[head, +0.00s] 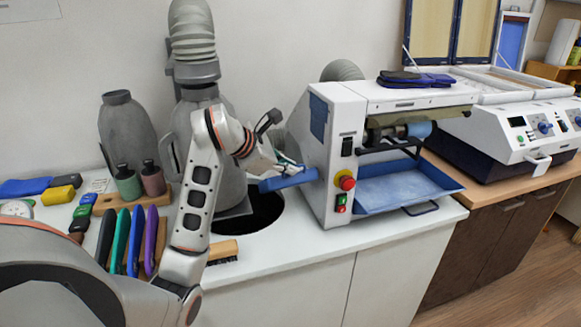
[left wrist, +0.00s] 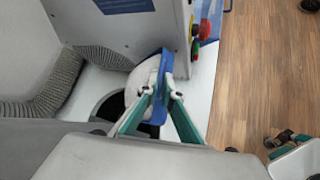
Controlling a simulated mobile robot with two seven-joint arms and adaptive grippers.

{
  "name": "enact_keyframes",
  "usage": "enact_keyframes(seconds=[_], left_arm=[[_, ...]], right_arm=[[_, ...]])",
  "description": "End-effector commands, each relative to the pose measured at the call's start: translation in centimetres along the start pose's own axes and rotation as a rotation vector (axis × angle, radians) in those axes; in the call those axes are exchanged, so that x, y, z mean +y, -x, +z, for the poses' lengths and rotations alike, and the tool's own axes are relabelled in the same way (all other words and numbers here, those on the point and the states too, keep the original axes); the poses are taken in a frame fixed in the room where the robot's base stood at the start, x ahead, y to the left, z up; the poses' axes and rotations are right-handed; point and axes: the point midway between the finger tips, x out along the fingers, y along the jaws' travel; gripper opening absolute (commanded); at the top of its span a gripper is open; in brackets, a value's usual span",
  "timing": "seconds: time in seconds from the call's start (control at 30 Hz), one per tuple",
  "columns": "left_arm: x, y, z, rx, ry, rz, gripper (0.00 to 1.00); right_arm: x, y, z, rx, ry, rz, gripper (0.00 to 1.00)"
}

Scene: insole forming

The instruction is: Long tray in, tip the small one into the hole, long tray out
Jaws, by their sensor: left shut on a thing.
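My left gripper (head: 284,172) is shut on the small blue tray (head: 290,180) and holds it in the air at the left side of the white machine. In the left wrist view the small tray (left wrist: 158,85) stands on edge between the fingers, strongly tilted. The dark round hole (head: 262,212) in the worktop is below and beside it. Whether anything is in the small tray is hidden. The long blue tray (head: 400,188) sits in the machine's lower opening, its handle at the front. My right gripper (left wrist: 285,141) seems to show at the lower right of the left wrist view.
The white machine (head: 322,150) stands right beside the hole, with a red knob on its front. A grey hose and canister (head: 205,150) stand behind the hole. A brush (head: 222,251) and several coloured tools (head: 133,240) lie at the left. The worktop's front strip (head: 320,250) is clear.

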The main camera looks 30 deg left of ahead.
Motion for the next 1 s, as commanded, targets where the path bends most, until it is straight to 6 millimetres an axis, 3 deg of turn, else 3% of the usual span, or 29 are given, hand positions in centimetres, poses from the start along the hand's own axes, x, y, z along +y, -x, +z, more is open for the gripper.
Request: enact_keyframes(seconds=[0.13, 0.3, 1.0], left_arm=[[1.2, 0.4, 0.4, -0.001, 0.046, -0.044, 0.00], [2.2, 0.7, 0.7, -0.001, 0.098, -0.095, 0.00], [6.3, 1.4, 1.4, -0.001, 0.282, -0.281, 0.00]], right_arm=[[0.9, 0.4, 1.6, -0.042, 0.000, 0.016, 0.40], [1.1, 0.6, 2.1, -0.055, -0.004, 0.022, 0.40], [0.5, 0.5, 1.6, -0.046, -0.013, 0.015, 0.40]])
